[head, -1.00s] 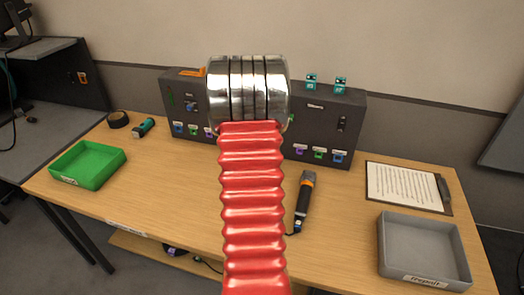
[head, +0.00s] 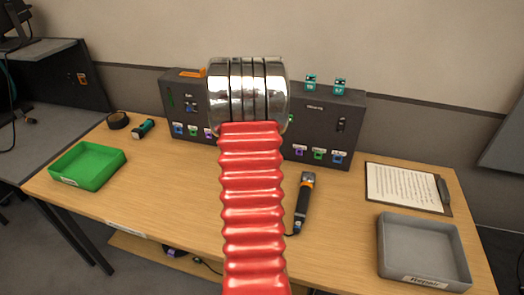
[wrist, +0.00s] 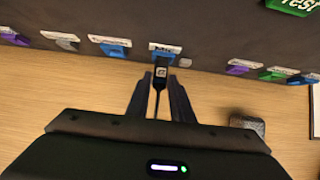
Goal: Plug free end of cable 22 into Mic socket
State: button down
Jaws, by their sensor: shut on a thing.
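In the wrist view, my gripper (wrist: 160,92) is shut on a small black cable plug (wrist: 160,72) with a pale label on its top. Its thin dark cable (wrist: 156,105) runs back between the fingers. The plug's front is at the lower edge of a blue socket (wrist: 165,53) whose label appears to read Mic, on the dark panel face. I cannot tell whether the plug is inside the socket or just in front of it. In the head view, my red arm hides the gripper, the plug and the middle of the panel.
More sockets line the panel, purple (wrist: 240,67) and green (wrist: 273,73) to the right, blue (wrist: 112,49) to the left. A microphone (head: 305,195) lies on the table. A green tray (head: 90,178), a clipboard (head: 402,187) and a grey tray (head: 425,262) stand aside.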

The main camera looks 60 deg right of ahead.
jog(key=shift+d+r, duration=0.1)
jog(key=shift+d, duration=0.05)
jog(key=c, duration=2)
grip_release()
jog(key=o, duration=0.5)
jog(key=shift+v, duration=6.8)
